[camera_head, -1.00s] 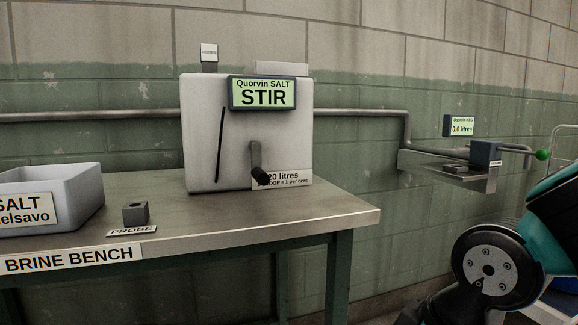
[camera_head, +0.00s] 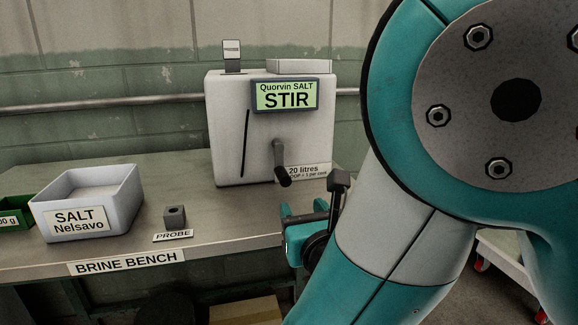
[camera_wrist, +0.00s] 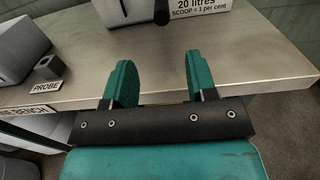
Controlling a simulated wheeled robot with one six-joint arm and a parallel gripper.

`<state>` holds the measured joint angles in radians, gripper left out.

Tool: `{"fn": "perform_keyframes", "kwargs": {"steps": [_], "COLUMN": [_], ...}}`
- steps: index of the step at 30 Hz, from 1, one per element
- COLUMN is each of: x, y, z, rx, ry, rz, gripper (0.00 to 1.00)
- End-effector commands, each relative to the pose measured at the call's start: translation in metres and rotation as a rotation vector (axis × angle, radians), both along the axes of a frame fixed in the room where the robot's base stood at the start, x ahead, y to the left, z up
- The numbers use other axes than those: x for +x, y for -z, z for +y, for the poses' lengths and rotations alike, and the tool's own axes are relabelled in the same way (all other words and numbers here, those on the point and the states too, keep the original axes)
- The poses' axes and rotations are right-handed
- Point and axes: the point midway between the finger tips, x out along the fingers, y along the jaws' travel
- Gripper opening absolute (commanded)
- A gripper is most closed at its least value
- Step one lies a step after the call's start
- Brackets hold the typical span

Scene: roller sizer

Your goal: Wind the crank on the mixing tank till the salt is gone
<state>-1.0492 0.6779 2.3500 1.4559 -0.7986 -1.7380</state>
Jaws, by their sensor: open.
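The white mixing tank (camera_head: 226,150) stands on the bench in the head view, its green display (camera_head: 285,95) reading "Quorvin SALT STIR". Its dark crank (camera_head: 281,160) hangs on the front face with the handle pointing down and toward me. In the wrist view the crank handle (camera_wrist: 161,12) shows at the top, beyond my fingers. My gripper (camera_wrist: 152,82) is open and empty, with its two teal fingers apart over the bench front edge. In the head view my gripper is partly visible (camera_head: 305,222), below and right of the crank and apart from it. The salt inside the tank is hidden.
A white salt bin (camera_head: 108,216) labelled "SALT Nelsavo" sits left on the brine bench (camera_head: 60,263). A small grey probe block (camera_head: 175,215) stands between bin and tank. A green box (camera_head: 12,216) is at far left. The bench front below the crank is clear.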

Motion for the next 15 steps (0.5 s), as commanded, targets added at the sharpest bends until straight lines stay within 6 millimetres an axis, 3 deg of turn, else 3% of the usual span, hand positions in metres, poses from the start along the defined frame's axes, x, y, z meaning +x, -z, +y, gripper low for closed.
{"fn": "perform_keyframes", "kwargs": {"steps": [3, 15], "x": [0.02, 0.102], "y": [-0.008, -0.004], "z": [0.004, 0.026], "rx": [0.001, 0.008], "ry": [0.005, 0.008], "rz": [0.003, 0.001], "gripper": [0.52, 0.52]}}
